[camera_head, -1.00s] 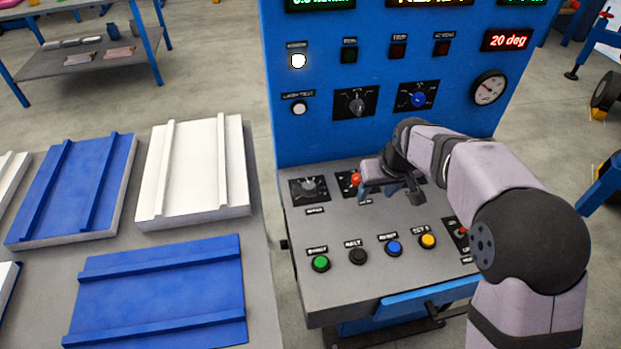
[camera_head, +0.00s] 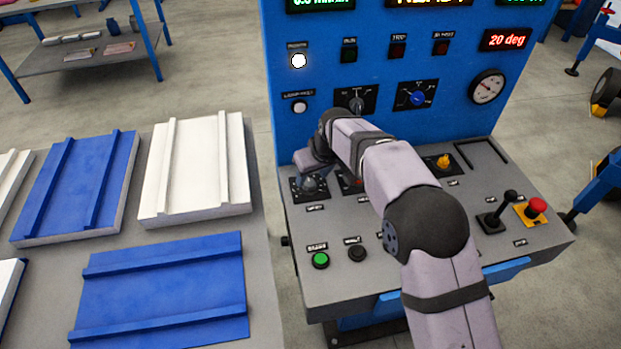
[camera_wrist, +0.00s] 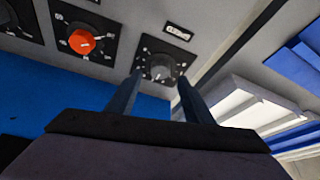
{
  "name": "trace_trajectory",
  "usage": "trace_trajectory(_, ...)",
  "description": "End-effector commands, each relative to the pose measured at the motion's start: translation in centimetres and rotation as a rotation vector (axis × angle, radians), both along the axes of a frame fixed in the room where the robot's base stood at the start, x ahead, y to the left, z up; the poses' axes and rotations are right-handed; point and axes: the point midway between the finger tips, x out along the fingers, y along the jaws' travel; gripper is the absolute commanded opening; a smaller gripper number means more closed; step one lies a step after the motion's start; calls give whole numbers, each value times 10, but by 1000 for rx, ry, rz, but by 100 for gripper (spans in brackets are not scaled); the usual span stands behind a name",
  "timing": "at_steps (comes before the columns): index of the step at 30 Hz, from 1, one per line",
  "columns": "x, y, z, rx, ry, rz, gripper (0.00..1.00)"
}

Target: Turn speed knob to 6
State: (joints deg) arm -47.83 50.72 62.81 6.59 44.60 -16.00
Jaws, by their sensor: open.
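A dark grey knob (camera_wrist: 160,68) on a black square dial plate sits at the left end of the sloped console. In the head view the same knob (camera_head: 309,184) is partly covered by my arm. Its label is too small to read for certain. My gripper (camera_wrist: 160,78) is open, and in the wrist view its two fingers stand on either side of the knob, a little short of it in the picture. I cannot tell whether they touch it. The pointer's exact number is unreadable.
An orange-red knob (camera_wrist: 81,41) is the neighbouring dial. A green button (camera_head: 320,260) and a dark button (camera_head: 357,252) lie below. A yellow knob (camera_head: 443,162), a black lever (camera_head: 497,214) and a red mushroom button (camera_head: 537,206) are right. Blue and white panels (camera_head: 160,290) lie left.

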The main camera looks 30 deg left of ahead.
Motion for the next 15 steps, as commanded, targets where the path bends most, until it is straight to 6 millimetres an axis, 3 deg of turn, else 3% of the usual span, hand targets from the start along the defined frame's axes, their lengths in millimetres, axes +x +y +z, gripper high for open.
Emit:
trace_trajectory(6,5,8,-23,-1,0,0,47)
trace_trajectory(15,7,13,-36,0,0,0,47)
